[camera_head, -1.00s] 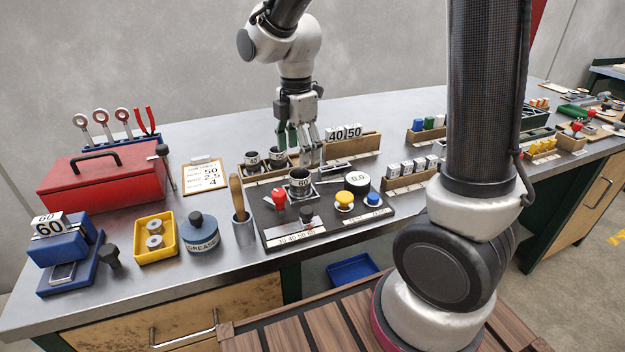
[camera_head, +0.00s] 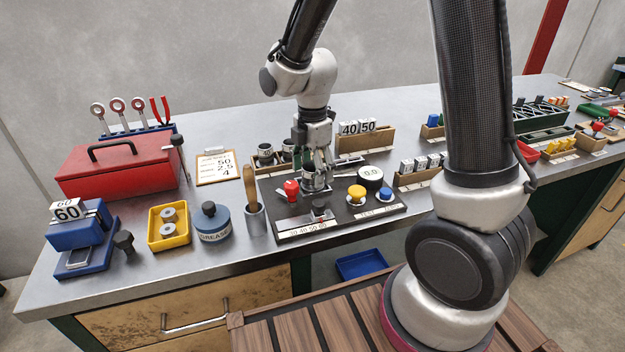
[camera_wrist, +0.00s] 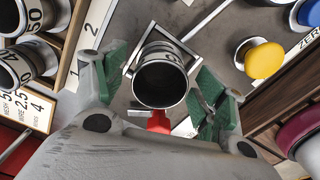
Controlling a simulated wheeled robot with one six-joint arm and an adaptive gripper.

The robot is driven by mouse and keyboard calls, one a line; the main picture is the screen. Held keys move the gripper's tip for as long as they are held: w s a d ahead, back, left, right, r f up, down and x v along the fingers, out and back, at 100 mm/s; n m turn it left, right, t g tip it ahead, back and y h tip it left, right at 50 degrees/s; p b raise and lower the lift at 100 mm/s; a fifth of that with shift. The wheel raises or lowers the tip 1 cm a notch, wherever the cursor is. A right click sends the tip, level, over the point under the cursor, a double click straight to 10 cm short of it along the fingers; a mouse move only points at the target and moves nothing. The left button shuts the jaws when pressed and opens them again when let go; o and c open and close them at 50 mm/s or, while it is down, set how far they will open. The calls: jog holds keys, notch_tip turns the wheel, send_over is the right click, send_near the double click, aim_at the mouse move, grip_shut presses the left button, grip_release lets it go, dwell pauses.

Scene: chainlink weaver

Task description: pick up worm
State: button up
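A hollow metal cylinder with a dark inside (camera_wrist: 162,80), apparently the worm, stands upright in a square light frame on the black control board (camera_head: 290,228). In the head view my gripper (camera_head: 318,163) is down at this cylinder and its fingers partly cover it. In the wrist view my gripper (camera_wrist: 162,85) is open, with one green-padded finger on each side of the cylinder and gaps on both sides. Similar cylinders marked 40 (camera_wrist: 15,68) and 50 (camera_wrist: 32,14) stand in a rack on the left of the wrist view.
A red knob (camera_head: 291,187) stands close left of my gripper. A yellow button (camera_head: 357,193), a blue button (camera_head: 385,194) and a round dial (camera_head: 370,175) are to the right. A cup with a wooden handle (camera_head: 255,218) stands left of the board. Wooden card holders stand behind and right.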

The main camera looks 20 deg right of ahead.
jog(key=c, duration=1)
jog(key=shift+r, duration=0.1)
notch_tip(320, 180, up, 10)
jog(key=shift+f, duration=0.1)
